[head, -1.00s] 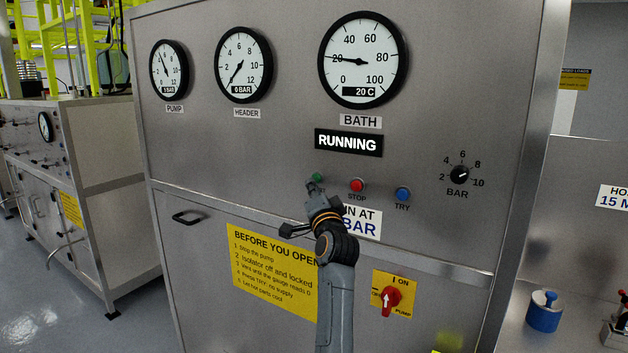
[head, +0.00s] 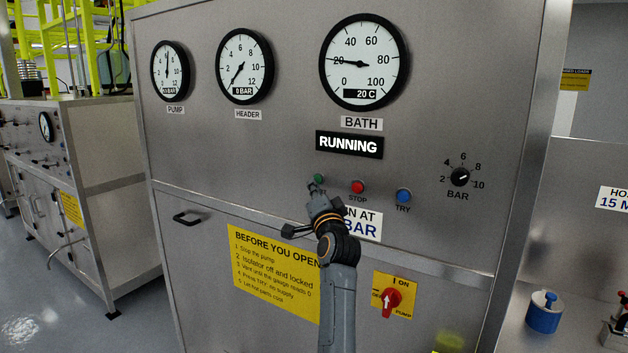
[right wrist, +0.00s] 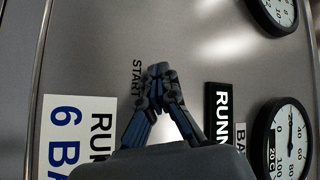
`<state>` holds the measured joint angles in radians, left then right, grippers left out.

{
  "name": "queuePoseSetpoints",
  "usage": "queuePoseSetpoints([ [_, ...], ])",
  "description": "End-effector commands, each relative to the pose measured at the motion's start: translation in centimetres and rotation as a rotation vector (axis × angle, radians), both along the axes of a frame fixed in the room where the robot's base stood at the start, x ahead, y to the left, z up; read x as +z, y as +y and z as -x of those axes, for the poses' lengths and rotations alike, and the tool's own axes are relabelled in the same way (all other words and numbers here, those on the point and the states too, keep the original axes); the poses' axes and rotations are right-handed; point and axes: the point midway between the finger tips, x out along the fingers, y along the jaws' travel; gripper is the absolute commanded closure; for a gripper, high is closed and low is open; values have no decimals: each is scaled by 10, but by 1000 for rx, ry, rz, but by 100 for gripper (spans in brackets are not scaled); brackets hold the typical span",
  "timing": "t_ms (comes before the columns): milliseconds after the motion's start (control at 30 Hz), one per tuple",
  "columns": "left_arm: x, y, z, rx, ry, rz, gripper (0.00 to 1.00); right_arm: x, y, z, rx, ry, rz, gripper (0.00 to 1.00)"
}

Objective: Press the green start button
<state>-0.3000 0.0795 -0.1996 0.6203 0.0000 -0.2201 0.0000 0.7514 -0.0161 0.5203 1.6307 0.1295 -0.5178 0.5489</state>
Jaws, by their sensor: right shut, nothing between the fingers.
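The green start button (head: 318,178) is on the grey steel panel, left of the red stop button (head: 358,187). My right gripper (head: 312,184) is shut and empty, its fingertips right at the green button's lower left side in the head view. Whether they touch it I cannot tell. In the right wrist view the closed fingertips (right wrist: 158,72) are beside the START label (right wrist: 137,78), and the green button is hidden behind them. The lit display (head: 348,144) reads RUNNING. My left gripper is out of view.
A blue TRY button (head: 403,195) and a BAR knob (head: 460,177) lie to the right. Three gauges are above, including the pump gauge (head: 169,71). A red pump switch (head: 391,299) and a door handle (head: 187,218) are lower. The panel face around the buttons is flat.

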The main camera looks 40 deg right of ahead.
Motion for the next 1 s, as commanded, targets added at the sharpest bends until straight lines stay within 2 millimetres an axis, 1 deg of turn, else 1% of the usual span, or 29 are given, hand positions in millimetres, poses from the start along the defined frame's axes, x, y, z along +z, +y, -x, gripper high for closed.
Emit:
queuePoseSetpoints([
  [33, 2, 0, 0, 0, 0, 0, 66, 1, -1, 2, -4, 0, 0, 100],
  [233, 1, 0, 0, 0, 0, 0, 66, -1, -1, 2, -4, 1, 1, 100],
  [333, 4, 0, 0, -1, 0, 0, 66, 0, 3, 3, -3, 2, 0, 100],
  [800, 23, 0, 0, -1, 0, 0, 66, 0, 47, 19, 1, 2, -2, 100],
  [1000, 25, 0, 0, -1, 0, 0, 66, -1, 56, 24, -1, 1, -1, 100],
])
